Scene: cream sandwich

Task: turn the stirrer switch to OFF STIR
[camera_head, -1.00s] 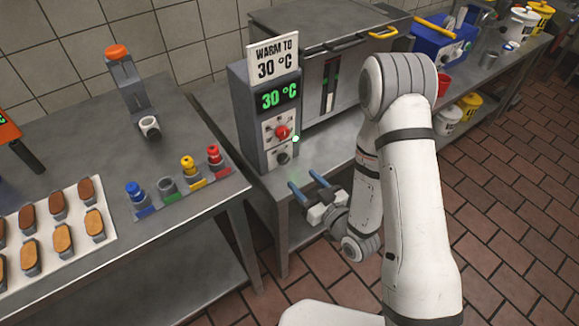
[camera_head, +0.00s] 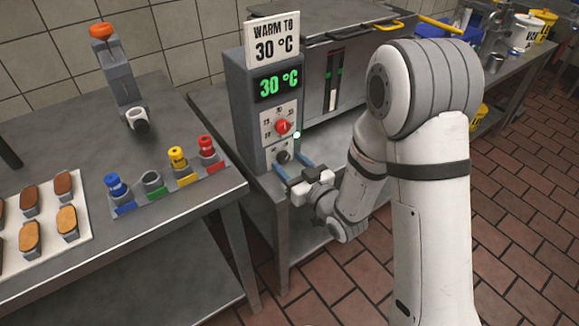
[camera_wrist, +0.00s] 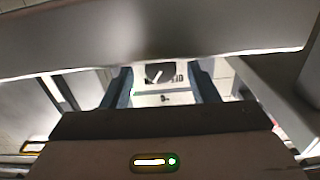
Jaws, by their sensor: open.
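The stirrer switch (camera_head: 283,157) is a small dark knob low on the grey control box (camera_head: 242,110), below a red dial (camera_head: 282,126). In the wrist view the dark switch (camera_wrist: 158,73) shows on a pale plate with a white pointer mark tilted up to the right; its lettering is mostly hidden or too small to read. My gripper (camera_head: 291,165) is open and empty, its two blue fingers pointing at the box around the switch's position. In the wrist view the switch appears between the fingertips (camera_wrist: 161,71); I cannot tell whether they touch it.
The box shows a green 30 °C display (camera_head: 277,84) and a WARM TO 30 °C sign (camera_head: 272,38). A metal tank (camera_head: 345,80) stands beside it.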

